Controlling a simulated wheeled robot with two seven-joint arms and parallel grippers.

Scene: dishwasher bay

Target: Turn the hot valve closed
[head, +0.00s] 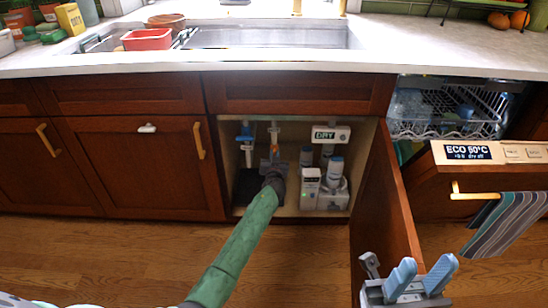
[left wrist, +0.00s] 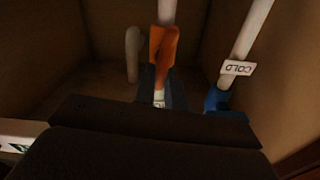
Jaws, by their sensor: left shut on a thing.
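The hot valve, with an orange handle (head: 275,150), is on a pale vertical pipe inside the open sink cabinet. In the left wrist view the orange handle (left wrist: 164,48) looks roughly in line with its pipe, and a small white tag shows at its near end. My left gripper (head: 271,164) reaches into the cabinet and is shut on the handle's near end; its fingertips (left wrist: 160,90) are dark and partly hidden. The cold valve (head: 245,136) is blue and stands to the left; in the wrist view it is at right, with a COLD tag (left wrist: 237,68). My right gripper (head: 405,284) is open and empty.
The cabinet door (head: 392,205) stands open at right. The dishwasher (head: 480,152) is open at far right, with a striped towel (head: 497,224) hanging there.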

